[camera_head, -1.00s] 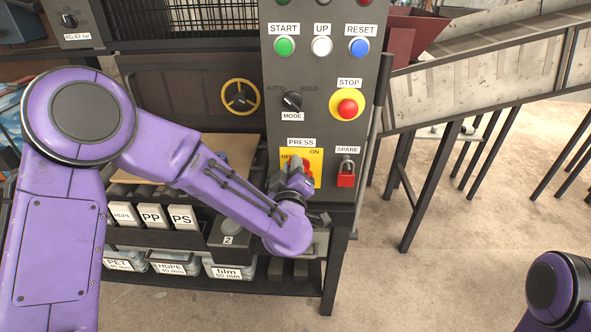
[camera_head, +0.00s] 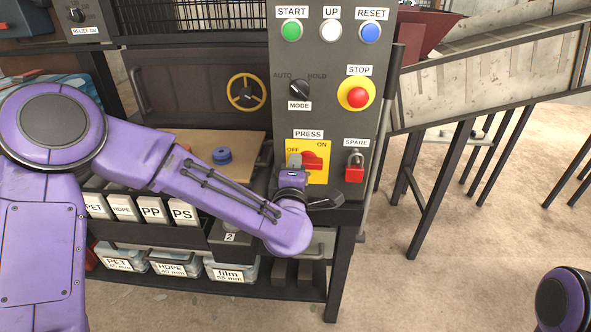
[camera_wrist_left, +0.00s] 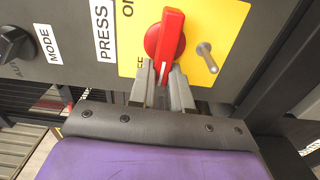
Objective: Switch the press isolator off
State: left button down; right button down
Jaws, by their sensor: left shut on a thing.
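The press isolator is a red rotary handle (camera_head: 313,162) on a yellow plate (camera_head: 319,178), with OFF at upper left and ON at upper right. The handle lies about level across the plate. It also shows in the left wrist view (camera_wrist_left: 171,35), where a metal peg (camera_wrist_left: 207,58) stands beside it. My left gripper (camera_head: 294,161) is at the handle's left end, on the OFF side. In the left wrist view its fingers (camera_wrist_left: 165,80) are shut on that end, one on each side. My right gripper is out of view.
Above are the mode knob (camera_head: 299,89) and the red stop button (camera_head: 357,97). A red padlock (camera_head: 354,168) hangs close to the right of the plate. A dark ledge (camera_head: 345,213) juts out below. Labelled bins (camera_head: 154,209) stand at lower left.

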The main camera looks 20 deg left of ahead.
pick_arm(q)
jog(key=shift+w+a+r+n, duration=0.1)
jog(key=shift+r+n, duration=0.1)
jog(key=shift+n, duration=0.2)
jog(key=c, duration=1.1)
grip_release()
jog(key=shift+o, duration=0.2)
jog(key=shift+f, duration=0.2)
jog(key=v, duration=1)
jog(key=shift+b, duration=0.4)
